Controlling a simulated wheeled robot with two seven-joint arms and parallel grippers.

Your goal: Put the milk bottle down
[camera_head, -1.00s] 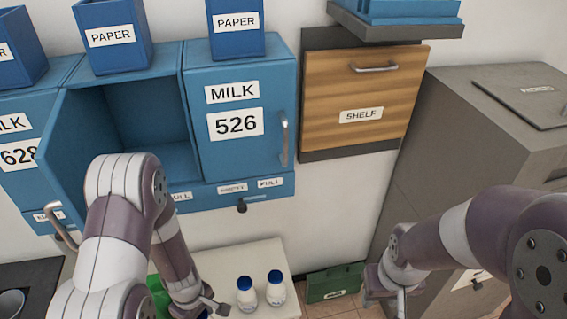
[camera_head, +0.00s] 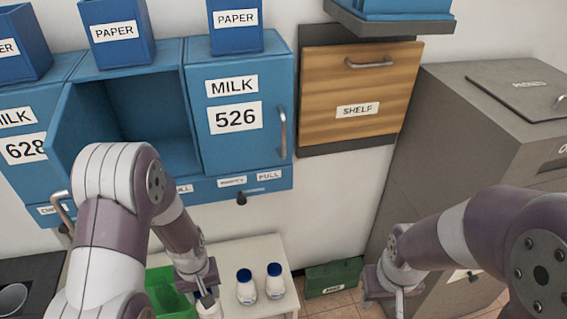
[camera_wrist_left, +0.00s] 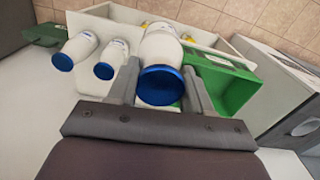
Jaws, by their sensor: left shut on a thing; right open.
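My left gripper (camera_wrist_left: 160,92) is shut on a white milk bottle with a blue cap (camera_wrist_left: 160,85), seen cap-first between the two fingers in the left wrist view. In the head view the left gripper (camera_head: 203,292) is low, at the white table (camera_head: 252,252), and its held bottle (camera_head: 209,308) is mostly hidden. Two more milk bottles stand on the table to its right, one (camera_head: 246,287) beside the other (camera_head: 275,282). My right gripper (camera_head: 396,300) is open at the lower right, away from the bottles, partly cut off by the frame.
A green crate (camera_head: 170,297) is just left of the held bottle. Above are blue milk boxes, one open (camera_head: 150,115) and box 526 (camera_head: 238,130) closed. A wooden shelf door (camera_head: 360,95) and a grey cabinet (camera_head: 450,130) are to the right. A dark green box (camera_head: 333,278) is on the floor.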

